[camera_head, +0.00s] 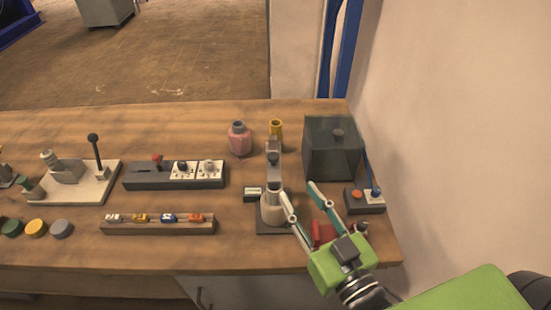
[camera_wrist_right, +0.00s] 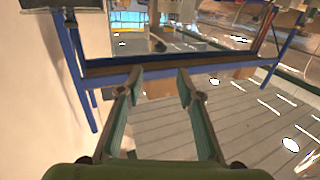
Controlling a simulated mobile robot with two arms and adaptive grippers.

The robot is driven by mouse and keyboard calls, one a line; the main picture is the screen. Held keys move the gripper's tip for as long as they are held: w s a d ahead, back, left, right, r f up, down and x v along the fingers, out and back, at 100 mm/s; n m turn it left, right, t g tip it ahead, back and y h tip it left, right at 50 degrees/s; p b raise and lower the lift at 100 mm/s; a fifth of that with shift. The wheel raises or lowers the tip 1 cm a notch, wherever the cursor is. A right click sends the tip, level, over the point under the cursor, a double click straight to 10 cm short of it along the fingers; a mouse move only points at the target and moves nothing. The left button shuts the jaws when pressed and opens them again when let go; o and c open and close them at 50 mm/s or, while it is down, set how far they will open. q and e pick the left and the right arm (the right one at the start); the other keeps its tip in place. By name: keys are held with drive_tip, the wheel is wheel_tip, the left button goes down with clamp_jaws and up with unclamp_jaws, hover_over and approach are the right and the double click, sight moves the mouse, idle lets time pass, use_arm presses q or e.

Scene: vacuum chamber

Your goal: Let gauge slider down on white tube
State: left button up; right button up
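The gauge stand is a grey upright post (camera_head: 273,165) on a dark base plate (camera_head: 268,228), right of the table's middle. A pale tube (camera_head: 272,208) stands upright at the foot of the post. A small box with a light face (camera_head: 253,194), possibly the gauge display, is just left of the post. I cannot tell where the slider sits relative to the tube. My right gripper (camera_head: 299,189) is open, its fingers apart, with the left finger close to the tube. Contact is unclear. The right wrist view shows the open fingers (camera_wrist_right: 158,76) with nothing between them. My left gripper is not in view.
A dark translucent box (camera_head: 333,150) and a control box with a blue stick (camera_head: 366,201) stand to the right. A pink bottle (camera_head: 239,140) and yellow cylinder (camera_head: 276,129) are behind. A switch panel (camera_head: 140,177) and wooden strip (camera_head: 157,229) lie left. A red object (camera_head: 322,234) is partly behind my gripper.

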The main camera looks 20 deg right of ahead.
sight(276, 161)
drive_tip(key=w, duration=0.3)
drive_tip(key=w+a+p, duration=0.1)
drive_tip(key=w, duration=0.3)
drive_tip(key=w+p, duration=0.1)
drive_tip(key=w, duration=0.3)
drive_tip(key=shift+w+a, duration=0.1)
drive_tip(key=shift+a, duration=0.05)
drive_tip(key=shift+w, duration=0.3)
drive_tip(key=c, duration=0.8)
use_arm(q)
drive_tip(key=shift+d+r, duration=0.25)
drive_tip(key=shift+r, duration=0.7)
use_arm(e)
drive_tip(key=shift+f, duration=0.2)
